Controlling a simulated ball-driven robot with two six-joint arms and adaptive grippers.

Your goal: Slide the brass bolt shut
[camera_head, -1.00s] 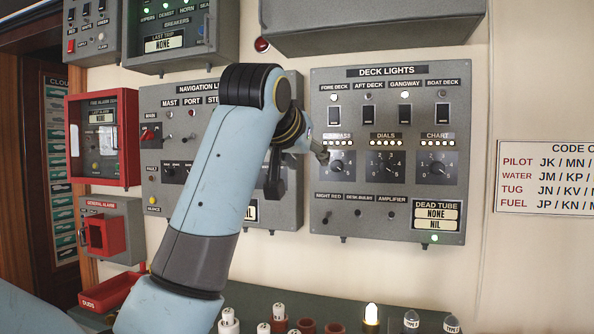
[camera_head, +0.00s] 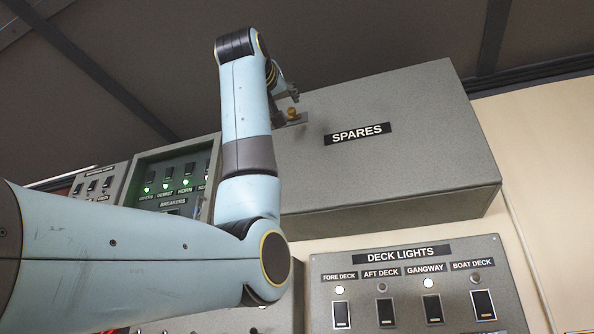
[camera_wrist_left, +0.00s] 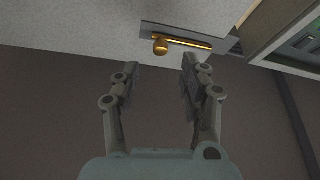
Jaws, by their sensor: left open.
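The brass bolt shows in the wrist view as a thin rod (camera_wrist_left: 188,42) with a round knob (camera_wrist_left: 160,47) on a dark plate. The plate is on the grey locker labelled SPARES (camera_head: 420,140). In the head view the brass knob (camera_head: 292,113) shows small near the locker's left end. My left gripper (camera_wrist_left: 160,68) is open, its two fingers on either side of the knob's line and apart from it. In the head view this gripper (camera_head: 289,94) is small, partly hidden behind my arm, just above the knob. My right gripper is out of view.
The breaker panel (camera_head: 143,168) with green lamps is left of the locker. The DECK LIGHTS panel (camera_head: 505,275) is below it. The dark ceiling (camera_head: 370,40) is above. Bare wall (camera_head: 540,140) lies to the right.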

